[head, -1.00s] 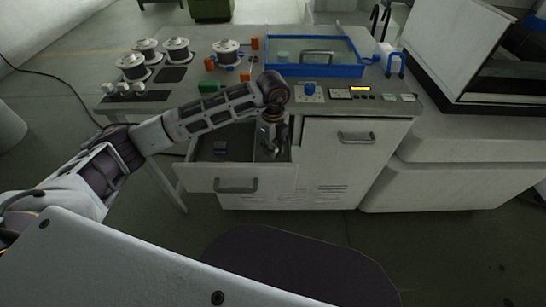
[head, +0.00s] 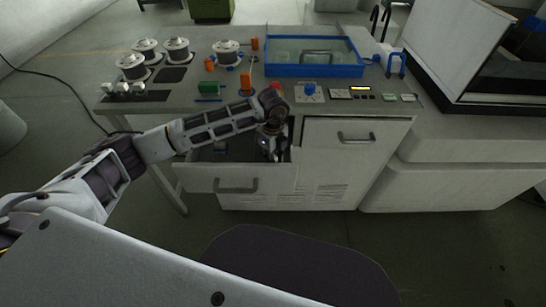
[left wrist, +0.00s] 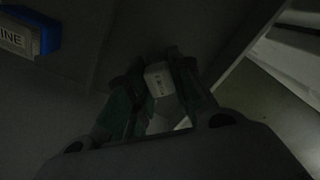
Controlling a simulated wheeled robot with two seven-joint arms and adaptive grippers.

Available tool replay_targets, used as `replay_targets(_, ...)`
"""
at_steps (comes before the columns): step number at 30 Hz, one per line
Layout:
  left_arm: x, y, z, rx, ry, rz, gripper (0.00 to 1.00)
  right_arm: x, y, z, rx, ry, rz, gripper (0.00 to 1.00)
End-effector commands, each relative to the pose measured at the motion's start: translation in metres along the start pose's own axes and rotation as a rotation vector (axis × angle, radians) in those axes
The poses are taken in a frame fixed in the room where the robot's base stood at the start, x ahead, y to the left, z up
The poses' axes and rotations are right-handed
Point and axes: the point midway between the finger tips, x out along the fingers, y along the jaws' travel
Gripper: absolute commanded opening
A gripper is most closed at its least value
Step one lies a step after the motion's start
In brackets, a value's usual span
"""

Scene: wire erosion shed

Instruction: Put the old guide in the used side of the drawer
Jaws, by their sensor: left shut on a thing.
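The drawer (head: 213,179) is pulled out below the bench top. My left gripper (head: 270,155) reaches down into its right part in the head view, and my wrist hides much of that part. In the dark left wrist view, my left gripper (left wrist: 160,82) is shut on a small pale block, the old guide (left wrist: 158,78), held between the fingertips. Whether the guide touches the drawer floor cannot be told. A blue block with a white label ending in "INE" (left wrist: 25,35) shows at the upper left there. My right gripper is not in view.
The bench top above holds several wire spools (head: 177,50), orange clips, a green block (head: 208,88) and a blue-framed tank (head: 314,70). A closed cabinet door with a handle (head: 357,138) is right of the drawer. The drawer walls stand close around my gripper.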

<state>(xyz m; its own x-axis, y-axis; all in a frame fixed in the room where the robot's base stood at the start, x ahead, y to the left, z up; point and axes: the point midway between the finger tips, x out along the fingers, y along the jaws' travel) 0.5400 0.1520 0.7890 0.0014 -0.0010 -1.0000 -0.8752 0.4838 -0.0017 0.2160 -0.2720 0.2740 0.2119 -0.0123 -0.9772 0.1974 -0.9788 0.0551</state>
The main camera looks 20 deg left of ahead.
Motion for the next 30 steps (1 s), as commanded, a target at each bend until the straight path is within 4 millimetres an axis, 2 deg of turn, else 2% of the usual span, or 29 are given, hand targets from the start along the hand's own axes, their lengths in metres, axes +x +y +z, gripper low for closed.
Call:
replay_targets(11, 0.0023, -0.0002, -0.0001, 0.000, 0.000, 0.000, 0.00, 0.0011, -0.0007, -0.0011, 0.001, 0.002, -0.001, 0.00)
replay_targets(12, 0.0020, -0.0001, 0.0000, 0.000, 0.000, 0.000, 0.28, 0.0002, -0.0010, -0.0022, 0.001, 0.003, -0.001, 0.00)
replay_targets(16, 0.0018, -0.0001, -0.0001, 0.000, 0.000, 0.000, 0.44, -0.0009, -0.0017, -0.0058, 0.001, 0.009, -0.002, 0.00)
replay_targets(30, -0.0011, -0.0002, -0.0001, 0.000, 0.000, 0.000, 0.44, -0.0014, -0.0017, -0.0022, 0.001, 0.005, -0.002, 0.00)
